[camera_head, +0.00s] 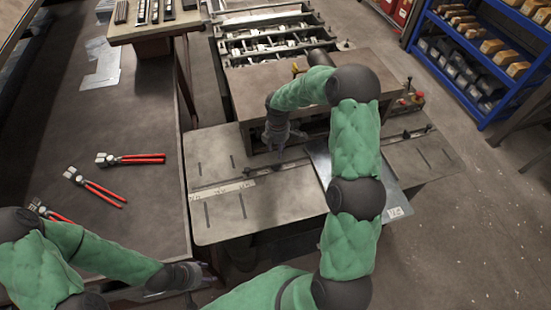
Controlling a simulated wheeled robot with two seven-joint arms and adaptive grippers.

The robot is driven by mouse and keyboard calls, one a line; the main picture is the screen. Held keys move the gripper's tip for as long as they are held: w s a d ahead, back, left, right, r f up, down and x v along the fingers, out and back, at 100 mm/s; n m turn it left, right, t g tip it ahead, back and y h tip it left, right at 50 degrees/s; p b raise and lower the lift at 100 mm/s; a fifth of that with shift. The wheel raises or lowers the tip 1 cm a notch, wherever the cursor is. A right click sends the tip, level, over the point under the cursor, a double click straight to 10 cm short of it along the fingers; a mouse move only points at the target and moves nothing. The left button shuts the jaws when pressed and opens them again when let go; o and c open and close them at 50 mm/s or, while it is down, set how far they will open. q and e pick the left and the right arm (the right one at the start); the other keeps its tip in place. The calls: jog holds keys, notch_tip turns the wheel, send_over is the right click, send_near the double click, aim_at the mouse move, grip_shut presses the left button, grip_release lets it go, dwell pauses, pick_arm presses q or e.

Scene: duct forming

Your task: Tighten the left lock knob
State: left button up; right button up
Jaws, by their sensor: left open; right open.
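The forming machine's grey bed (225,215) carries a dark bar with ruler scales. A small black lock knob (248,171) sits on the left part of this bar. A second dark knob (407,134) is on its right part. My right gripper (280,148) reaches back over the bed, pointing down, to the right of and behind the left knob, apart from it in the picture. It is open and seems empty. My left gripper (207,275) is open and empty near the bed's front left, far from the knob. My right arm hides part of the bar.
A shiny metal sheet (395,199) lies on the bed, partly under my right arm. Red-handled pliers (140,159) lie on the dark table at left. A machine with rollers (275,40) stands behind, and a blue shelf (450,65) with bins stands at right.

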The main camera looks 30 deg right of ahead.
aim_at(276, 166)
notch_tip(276, 166, down, 9)
jog(key=shift+f, duration=0.15)
dwell(0.4)
grip_shut()
